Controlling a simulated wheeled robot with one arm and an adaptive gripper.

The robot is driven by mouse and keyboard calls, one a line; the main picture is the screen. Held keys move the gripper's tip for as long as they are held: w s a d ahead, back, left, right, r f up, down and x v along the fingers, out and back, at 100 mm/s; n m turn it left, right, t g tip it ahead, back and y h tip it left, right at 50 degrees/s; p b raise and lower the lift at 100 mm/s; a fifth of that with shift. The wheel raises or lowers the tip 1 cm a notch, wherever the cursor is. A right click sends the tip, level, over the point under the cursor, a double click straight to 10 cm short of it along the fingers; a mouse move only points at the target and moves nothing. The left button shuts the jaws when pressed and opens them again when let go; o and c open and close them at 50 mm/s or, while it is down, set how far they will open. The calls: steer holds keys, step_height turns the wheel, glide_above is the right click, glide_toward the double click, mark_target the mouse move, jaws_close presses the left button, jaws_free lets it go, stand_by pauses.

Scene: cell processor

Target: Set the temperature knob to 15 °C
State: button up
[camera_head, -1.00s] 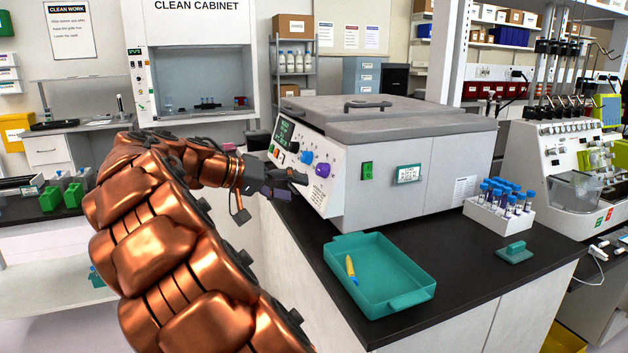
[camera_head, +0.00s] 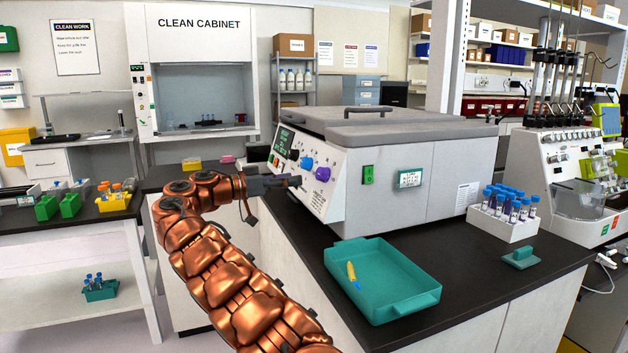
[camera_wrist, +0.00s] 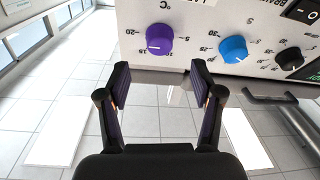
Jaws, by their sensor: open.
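The purple knob (camera_head: 322,174) is on the sloped white front panel (camera_head: 318,199) of the grey machine. The wrist view shows it (camera_wrist: 159,39) beneath a °C marking, with a scale around it and a white pointer line toward the left of that picture.
A teal tray (camera_head: 408,306) with a yellow item (camera_head: 352,273) lies on the black bench in front of the machine. A rack of blue-capped tubes (camera_head: 500,225) and a teal block (camera_head: 520,256) stand at right. A bar handle (camera_wrist: 270,99) juts near the panel in the wrist view.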

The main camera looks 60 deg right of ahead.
mark_target(317, 176)
steer(key=shift+x, duration=3.8)
steer(key=shift+a, duration=0.1)
steer(key=shift+c, duration=0.3)
steer(key=c, duration=1.1)
